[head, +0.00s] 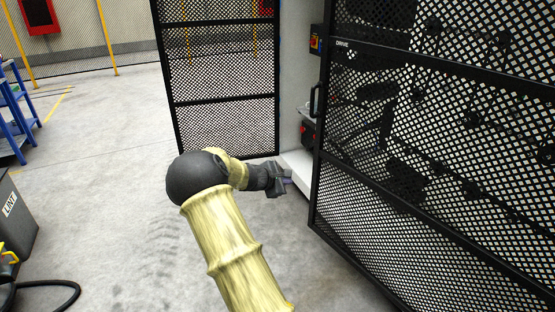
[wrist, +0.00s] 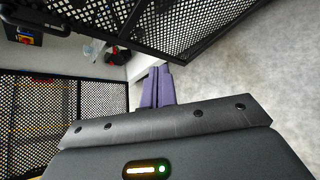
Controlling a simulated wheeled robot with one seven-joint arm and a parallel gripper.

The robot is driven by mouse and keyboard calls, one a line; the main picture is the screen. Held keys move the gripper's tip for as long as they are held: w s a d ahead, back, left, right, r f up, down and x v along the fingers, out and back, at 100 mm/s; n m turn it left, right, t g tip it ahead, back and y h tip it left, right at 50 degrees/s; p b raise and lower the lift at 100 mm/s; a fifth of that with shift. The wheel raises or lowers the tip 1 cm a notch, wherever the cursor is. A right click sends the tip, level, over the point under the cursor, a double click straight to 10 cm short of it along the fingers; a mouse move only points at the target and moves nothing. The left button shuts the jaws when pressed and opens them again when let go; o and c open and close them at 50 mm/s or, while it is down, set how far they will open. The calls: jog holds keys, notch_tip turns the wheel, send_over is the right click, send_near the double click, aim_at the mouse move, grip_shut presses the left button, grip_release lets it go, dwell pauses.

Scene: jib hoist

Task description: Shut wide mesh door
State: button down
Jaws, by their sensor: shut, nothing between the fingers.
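A wide black-framed mesh door (head: 430,140) marked DRIVE stands at the right in the head view, at an angle to the white cabinet wall, with a gap at its left edge. It also shows at the top of the wrist view (wrist: 195,25). My gripper (head: 287,181) is in front of the gap, low down, left of the door's edge and apart from it as far as I can tell. Its purple fingers (wrist: 158,87) are together and hold nothing. A black handle (head: 314,101) shows near the door's left edge.
Another mesh panel (head: 225,80) stands left of the gap. A white ledge (head: 298,170) and a red-and-black device (head: 308,132) are inside the gap. A dark bin (head: 15,220) and blue rack (head: 12,110) stand far left. The concrete floor between is clear.

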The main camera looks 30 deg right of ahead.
jog(key=s+a+m+y, duration=0.5)
jog(key=s+a, duration=0.8)
jog(key=a, duration=0.3)
jog(key=s+a+r+m+y, duration=0.1)
jog(key=s+a+m+y, duration=0.5)
jog(key=s+a, duration=0.7)
jog(key=a+m, duration=0.1)
jog(key=a, duration=0.2)
jog(key=shift+a, duration=0.15)
